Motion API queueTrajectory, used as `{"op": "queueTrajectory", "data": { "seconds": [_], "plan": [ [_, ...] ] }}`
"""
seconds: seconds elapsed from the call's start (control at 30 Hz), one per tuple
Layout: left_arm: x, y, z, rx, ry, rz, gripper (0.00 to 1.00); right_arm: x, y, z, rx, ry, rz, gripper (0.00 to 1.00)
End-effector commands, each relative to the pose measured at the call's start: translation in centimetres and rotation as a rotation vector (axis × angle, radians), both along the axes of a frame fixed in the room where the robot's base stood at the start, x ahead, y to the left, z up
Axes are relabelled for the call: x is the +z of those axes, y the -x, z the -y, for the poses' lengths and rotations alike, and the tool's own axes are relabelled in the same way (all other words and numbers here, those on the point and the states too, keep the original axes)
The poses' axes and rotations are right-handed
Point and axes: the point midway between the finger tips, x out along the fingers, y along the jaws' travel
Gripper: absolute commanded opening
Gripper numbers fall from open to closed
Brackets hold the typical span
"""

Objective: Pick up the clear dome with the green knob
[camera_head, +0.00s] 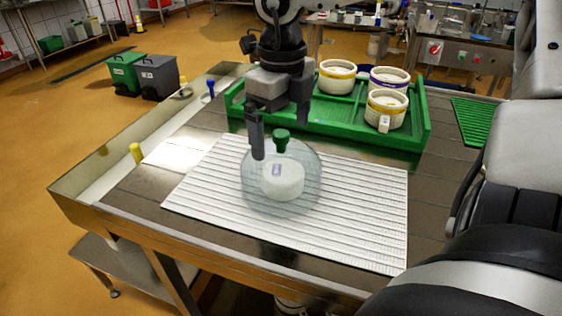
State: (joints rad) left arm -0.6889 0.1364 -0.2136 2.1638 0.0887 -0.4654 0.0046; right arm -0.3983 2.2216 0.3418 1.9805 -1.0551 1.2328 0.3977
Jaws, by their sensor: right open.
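The clear dome (306,182) stands on the white ribbed mat (370,220), over a round white cheese (284,187) with a small label. Its green knob (282,137) points up. My right gripper (279,134) is open, with its fingers pointing down by the knob. One finger shows to the left of the knob, and the other is farther back on the right. The knob appears roughly between them, but I cannot tell the exact depth. The dome rests on the mat and is not held. My left gripper is not in view.
A green tray (335,125) behind the mat holds white moulds with yellow (337,77), purple (389,80) and yellow-brown (386,110) bands. A green ribbed mat (476,122) lies at right. Yellow (136,153) and blue (211,88) pegs stand along the left edge.

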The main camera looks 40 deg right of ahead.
Motion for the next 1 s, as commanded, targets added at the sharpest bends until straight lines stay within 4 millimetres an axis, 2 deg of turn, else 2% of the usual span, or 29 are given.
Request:
{"op": "queueTrajectory", "data": {
  "seconds": [0.1,0.2,0.43,0.7,0.8,1.0],
  "plan": [
    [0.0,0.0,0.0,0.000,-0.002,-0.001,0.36,-1.6,0.0,-0.1,-0.001,-0.002,-0.002,1.00],
    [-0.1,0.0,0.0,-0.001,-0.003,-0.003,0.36,-2.3,0.0,-0.1,0.000,-0.001,-0.001,1.00],
    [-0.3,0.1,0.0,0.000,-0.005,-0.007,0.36,-2.4,0.0,0.0,0.000,0.000,0.001,1.00],
    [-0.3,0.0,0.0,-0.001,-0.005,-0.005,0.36,-2.4,0.0,0.0,-0.001,0.000,-0.002,0.25],
    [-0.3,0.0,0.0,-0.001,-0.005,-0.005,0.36,-2.5,0.1,0.0,-0.001,0.000,-0.003,0.00],
    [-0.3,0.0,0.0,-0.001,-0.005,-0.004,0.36,-2.6,0.1,0.0,-0.001,0.000,-0.006,0.00]
  ]
}}
